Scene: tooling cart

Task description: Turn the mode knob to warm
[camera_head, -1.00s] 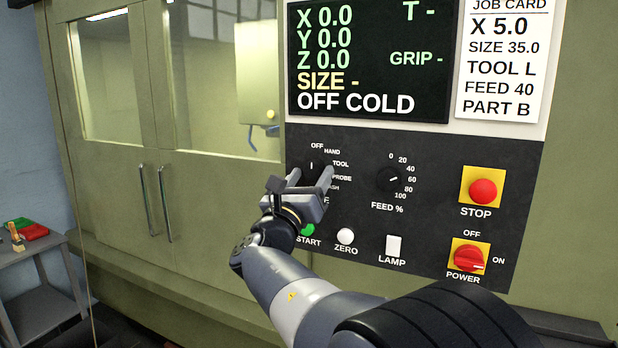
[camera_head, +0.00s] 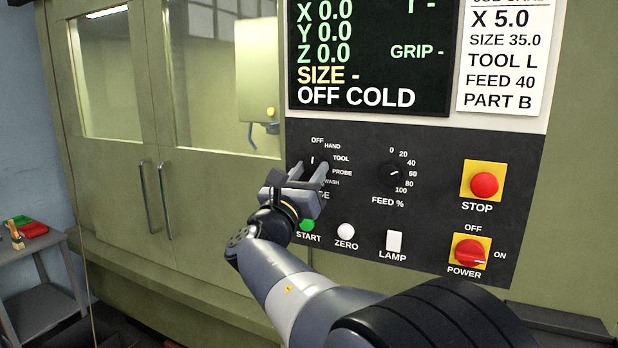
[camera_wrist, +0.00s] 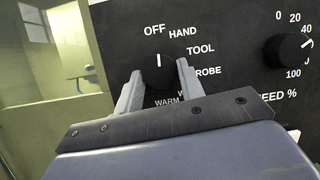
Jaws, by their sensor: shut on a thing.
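The round black mode knob (camera_head: 312,163) sits on the dark control panel, and it also shows in the wrist view (camera_wrist: 159,64). Its white pointer mark stands nearly upright, towards OFF. HAND, TOOL and PROBE labels run clockwise around it. The WARM label (camera_wrist: 167,100) shows below the knob in the wrist view, between the fingers. My gripper (camera_head: 309,169) is shut on the knob, one finger on each side; the fingers also show in the wrist view (camera_wrist: 160,72). The lower part of the knob is hidden by my gripper. The display (camera_head: 372,60) reads OFF COLD.
The feed knob (camera_head: 393,174) is just right of the mode knob. The green START button (camera_head: 307,225), white ZERO button (camera_head: 346,231) and LAMP switch (camera_head: 394,241) lie below. Red STOP (camera_head: 484,184) and POWER (camera_head: 469,253) controls are farther right.

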